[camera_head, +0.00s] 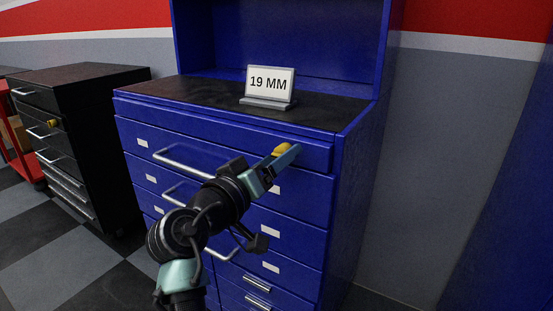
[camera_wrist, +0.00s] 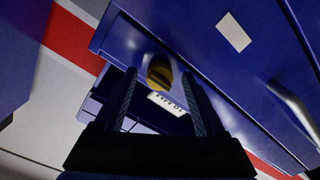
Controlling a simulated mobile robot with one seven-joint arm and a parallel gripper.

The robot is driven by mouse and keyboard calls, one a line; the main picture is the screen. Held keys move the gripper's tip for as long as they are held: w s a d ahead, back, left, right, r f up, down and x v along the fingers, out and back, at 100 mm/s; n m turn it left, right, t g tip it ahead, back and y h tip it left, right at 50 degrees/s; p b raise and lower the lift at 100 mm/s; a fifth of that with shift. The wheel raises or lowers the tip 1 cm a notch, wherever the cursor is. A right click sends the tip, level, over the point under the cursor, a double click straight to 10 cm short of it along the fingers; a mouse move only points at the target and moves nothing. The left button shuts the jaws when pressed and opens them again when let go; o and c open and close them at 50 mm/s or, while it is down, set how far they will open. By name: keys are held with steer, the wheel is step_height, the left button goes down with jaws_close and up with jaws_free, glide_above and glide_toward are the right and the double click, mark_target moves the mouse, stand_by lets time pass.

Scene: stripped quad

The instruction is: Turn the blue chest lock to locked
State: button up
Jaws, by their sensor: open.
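The blue chest (camera_head: 300,210) stands in the middle of the head view, with drawers and silver handles on its front. Its yellow lock (camera_head: 281,149) is at the upper right of the front, partly hidden by my gripper (camera_head: 283,158). In the wrist view the yellow lock (camera_wrist: 159,72) shows between and just beyond the fingertips of my gripper (camera_wrist: 160,85). The two fingers are apart, one on each side of the lock. I cannot tell whether either finger touches it. Which way the lock is turned is not clear.
A sign reading "19 MM" (camera_head: 268,86) stands on the chest's dark top (camera_head: 200,97). A black chest (camera_head: 85,120) with its own yellow lock (camera_head: 52,123) stands to the left, beside a red cart (camera_head: 18,150). Chest handles (camera_head: 180,164) stick out left of my arm.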

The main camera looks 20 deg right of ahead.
steer(key=p+v, duration=0.2)
steer(key=v, duration=1.1)
steer(key=shift+p, duration=0.3)
steer(key=a+r+n+t+y, duration=0.1)
steer(key=a+r+t+y, duration=0.2)
steer(key=r, duration=0.4)
steer(key=a+r+t+y, duration=0.1)
steer(key=r+t+y, duration=0.2)
steer(key=r+t, duration=0.3)
steer(key=s+a+r+n+t+y, duration=0.35)
steer(key=s+r+t+y, duration=0.45)
steer(key=s+r, duration=0.7)
step_height(320, 180, up, 35)
steer(key=w+p, duration=0.1)
steer(key=p, duration=3.2)
steer(key=shift+w+a+f+m+g+p, duration=0.2)
steer(key=shift+w+a+m+g+p, duration=0.1)
steer(key=shift+w+a+m+p, duration=0.1)
